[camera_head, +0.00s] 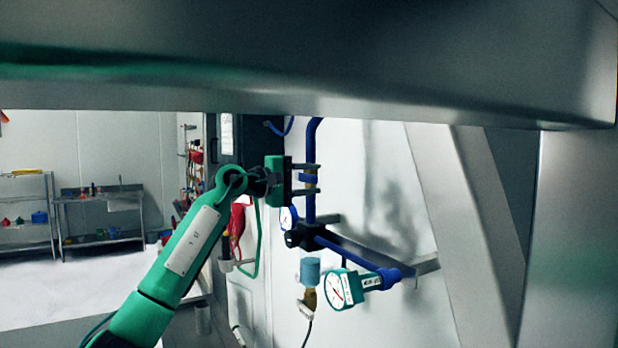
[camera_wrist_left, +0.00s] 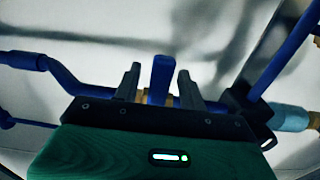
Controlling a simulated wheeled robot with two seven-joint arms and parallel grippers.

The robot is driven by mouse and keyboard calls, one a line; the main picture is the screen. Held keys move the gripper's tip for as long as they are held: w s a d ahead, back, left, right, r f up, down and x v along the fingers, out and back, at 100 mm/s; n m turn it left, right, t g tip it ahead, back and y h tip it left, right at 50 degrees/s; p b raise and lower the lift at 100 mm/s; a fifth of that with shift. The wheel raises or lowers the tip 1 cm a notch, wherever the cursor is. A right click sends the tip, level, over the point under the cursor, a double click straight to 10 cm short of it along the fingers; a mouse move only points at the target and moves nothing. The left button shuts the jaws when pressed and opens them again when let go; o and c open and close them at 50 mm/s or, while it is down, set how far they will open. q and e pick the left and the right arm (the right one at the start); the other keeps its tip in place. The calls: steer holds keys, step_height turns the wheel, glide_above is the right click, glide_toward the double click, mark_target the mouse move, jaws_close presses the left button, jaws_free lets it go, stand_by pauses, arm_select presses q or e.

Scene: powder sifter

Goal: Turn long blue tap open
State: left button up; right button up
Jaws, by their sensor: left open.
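The long blue tap handle (camera_wrist_left: 162,78) stands upright between the two fingers of my left gripper (camera_wrist_left: 160,70) in the left wrist view. There is a visible gap on both sides of the handle, so the gripper is open around it and not clamped. Brass-coloured fittings show at the handle's base on the blue pipe. In the head view my left gripper (camera_head: 317,179) reaches the vertical blue pipe (camera_head: 311,145) from the left, one finger above the other. The tap handle (camera_head: 307,179) shows there as a small blue piece between the fingers. My right gripper is not in view.
Below are a round gauge (camera_head: 341,290), a light-blue cylinder (camera_head: 310,270) on a brass fitting, and a horizontal blue pipe. A smaller gauge (camera_head: 288,219) sits just under my gripper. A large metal beam (camera_head: 320,70) crosses the top. Shelves (camera_head: 100,215) stand far left.

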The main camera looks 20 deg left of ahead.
mark_target(307, 174)
arm_select(q)
steer(key=shift+c, duration=1.3)
jaws_close()
steer(key=shift+r, duration=0.1)
steer(key=shift+a+r+n, duration=0.1)
steer(key=shift+r+n, duration=0.35)
steer(key=shift+n, duration=0.45)
steer(key=r+n, duration=0.1)
steer(key=r+n+p, duration=0.1)
steer(key=n, duration=0.1)
steer(key=shift+w+a+p, duration=0.15)
steer(key=shift+a+p, duration=0.05)
steer(key=shift+p, duration=0.1)
steer(key=shift+w+a+r+n+p, duration=0.1)
steer(key=shift+r+n+p, duration=0.05)
steer(key=shift+n, duration=0.4)
steer(key=shift+w+a+r+n+p, duration=0.1)
steer(key=shift+r+n+p, duration=0.05)
steer(key=shift+n, duration=0.4)
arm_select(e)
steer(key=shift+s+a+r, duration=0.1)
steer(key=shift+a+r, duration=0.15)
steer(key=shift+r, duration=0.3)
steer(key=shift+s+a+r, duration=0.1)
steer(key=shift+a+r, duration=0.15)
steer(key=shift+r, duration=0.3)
